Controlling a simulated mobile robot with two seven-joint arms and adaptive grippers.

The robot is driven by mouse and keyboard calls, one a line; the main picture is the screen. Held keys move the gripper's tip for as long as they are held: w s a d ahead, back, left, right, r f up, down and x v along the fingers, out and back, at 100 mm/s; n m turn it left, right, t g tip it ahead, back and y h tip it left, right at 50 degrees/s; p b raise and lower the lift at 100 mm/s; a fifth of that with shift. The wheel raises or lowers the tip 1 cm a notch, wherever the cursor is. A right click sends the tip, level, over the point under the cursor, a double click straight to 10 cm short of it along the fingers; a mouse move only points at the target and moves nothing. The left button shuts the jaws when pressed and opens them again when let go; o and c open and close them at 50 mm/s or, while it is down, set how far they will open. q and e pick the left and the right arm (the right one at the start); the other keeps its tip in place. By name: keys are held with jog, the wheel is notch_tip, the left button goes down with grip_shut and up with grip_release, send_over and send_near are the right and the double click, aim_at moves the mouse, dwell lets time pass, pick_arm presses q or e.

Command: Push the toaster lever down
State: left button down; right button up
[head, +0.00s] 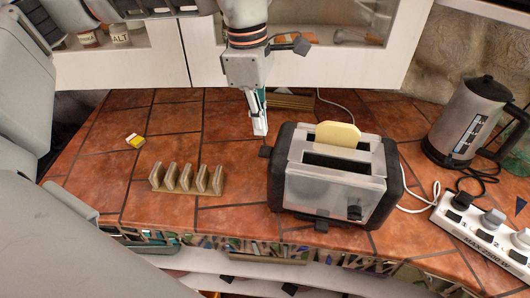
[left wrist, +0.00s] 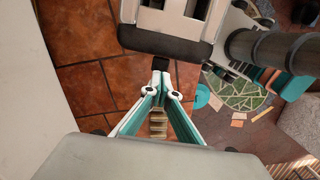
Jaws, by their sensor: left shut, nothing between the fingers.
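The silver and black toaster (head: 312,190) stands on the tiled counter, with a bread slice (head: 338,135) sticking up from its rear slot. A black lever tab (head: 266,151) juts from its left end. My left gripper (head: 260,130) points down just behind this tab, shut and empty. In the left wrist view the shut fingertips (left wrist: 161,88) are close to the lever tab (left wrist: 160,64), below the toaster's black end (left wrist: 165,43) in the picture. I cannot tell whether they touch the tab. My right gripper is not in view.
A toast rack (head: 187,180) stands left of the toaster, and a small yellow and white item (head: 135,140) lies farther left. A kettle (head: 475,120) and a power strip (head: 485,235) with cables are at the right. Shelving is behind the counter. The counter between rack and toaster is clear.

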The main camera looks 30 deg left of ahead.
aim_at(262, 149)
pick_arm(q)
notch_tip(262, 149, down, 4)
jog(key=shift+d+r+b, duration=0.15)
jog(key=shift+r+b, duration=0.05)
jog(key=shift+b, duration=0.85)
jog(key=shift+f, duration=0.3)
jog(key=shift+r, duration=0.1)
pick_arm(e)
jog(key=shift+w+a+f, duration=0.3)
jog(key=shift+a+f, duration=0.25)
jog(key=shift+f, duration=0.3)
pick_arm(q)
notch_tip(262, 149, down, 6)
jog(key=b, duration=0.3)
jog(key=shift+r+b, duration=0.15)
jog(key=shift+b, duration=0.2)
jog(key=shift+w+r, duration=0.1)
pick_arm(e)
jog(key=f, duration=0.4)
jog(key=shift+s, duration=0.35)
pick_arm(q)
jog(key=a, duration=0.1)
jog(key=a+p, duration=0.1)
jog(key=r, duration=0.1)
jog(key=shift+s+a+p, duration=0.4)
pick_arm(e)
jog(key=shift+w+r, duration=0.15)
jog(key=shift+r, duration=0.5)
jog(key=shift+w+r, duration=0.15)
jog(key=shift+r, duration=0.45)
